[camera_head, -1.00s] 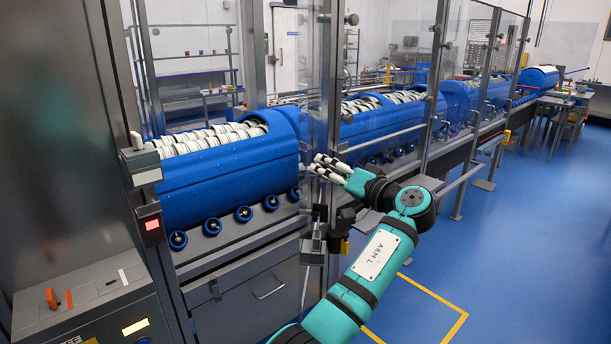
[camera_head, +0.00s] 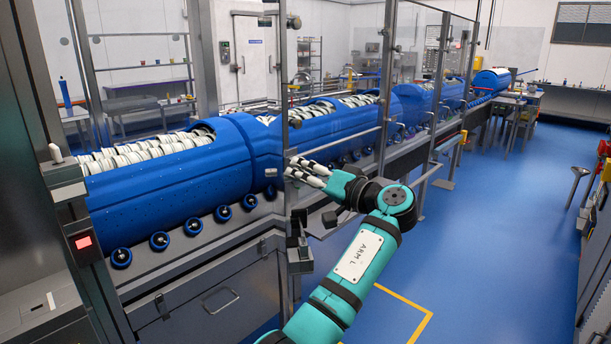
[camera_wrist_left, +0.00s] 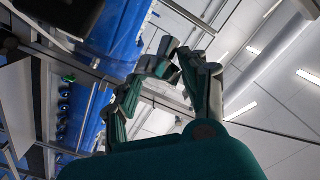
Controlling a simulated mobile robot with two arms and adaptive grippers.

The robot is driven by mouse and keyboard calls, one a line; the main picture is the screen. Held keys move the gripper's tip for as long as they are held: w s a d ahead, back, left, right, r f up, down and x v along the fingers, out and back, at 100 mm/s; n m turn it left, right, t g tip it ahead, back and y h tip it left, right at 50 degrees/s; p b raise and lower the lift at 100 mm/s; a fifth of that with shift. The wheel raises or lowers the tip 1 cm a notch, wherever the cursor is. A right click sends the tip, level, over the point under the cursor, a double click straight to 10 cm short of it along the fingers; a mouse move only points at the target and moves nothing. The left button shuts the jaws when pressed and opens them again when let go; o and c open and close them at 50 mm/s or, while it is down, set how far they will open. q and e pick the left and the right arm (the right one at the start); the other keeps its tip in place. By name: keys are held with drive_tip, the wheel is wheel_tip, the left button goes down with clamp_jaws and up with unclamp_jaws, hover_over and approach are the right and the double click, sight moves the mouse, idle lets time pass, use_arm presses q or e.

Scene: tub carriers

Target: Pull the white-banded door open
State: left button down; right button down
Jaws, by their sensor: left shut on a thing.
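My left gripper (camera_head: 294,170) reaches in from the right, with its white-tipped fingers at a grey upright post (camera_head: 283,90) of the clear-panelled guard. This post appears to be the edge of the door. I cannot make out a white band on it apart from my finger bands. The gripper is shut on what seems to be the door's handle, which the fingers mostly hide. In the left wrist view, the fingers (camera_wrist_left: 165,62) curl together around a small grey piece. I cannot tell how far the door stands open. My right gripper is out of view.
Behind the guard runs a long blue machine (camera_head: 170,185) with white rolls on top. A grey drawer front (camera_head: 222,290) lies below it. A dark cabinet with a red-lit box (camera_head: 82,242) is at the left. Blue floor (camera_head: 480,250) is clear to the right.

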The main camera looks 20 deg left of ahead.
use_arm(q)
drive_tip(key=c, duration=1.1)
unclamp_jaws()
drive_tip(key=shift+w+a+r, duration=0.1)
drive_tip(key=shift+w+r, duration=0.05)
drive_tip(key=shift+r, duration=0.3)
drive_tip(key=shift+o, duration=1.2)
drive_tip(key=shift+w+a+f, duration=0.15)
drive_tip(key=shift+w+f, duration=0.05)
drive_tip(key=shift+o, duration=0.8)
drive_tip(key=shift+w+a+f, duration=0.2)
drive_tip(key=shift+w+f, duration=0.2)
drive_tip(key=shift+s+d+r, duration=0.2)
drive_tip(key=shift+s+d, duration=0.05)
drive_tip(key=shift+s, duration=0.1)
wheel_tip(320, 180, up, 10)
drive_tip(key=shift+f, duration=0.1)
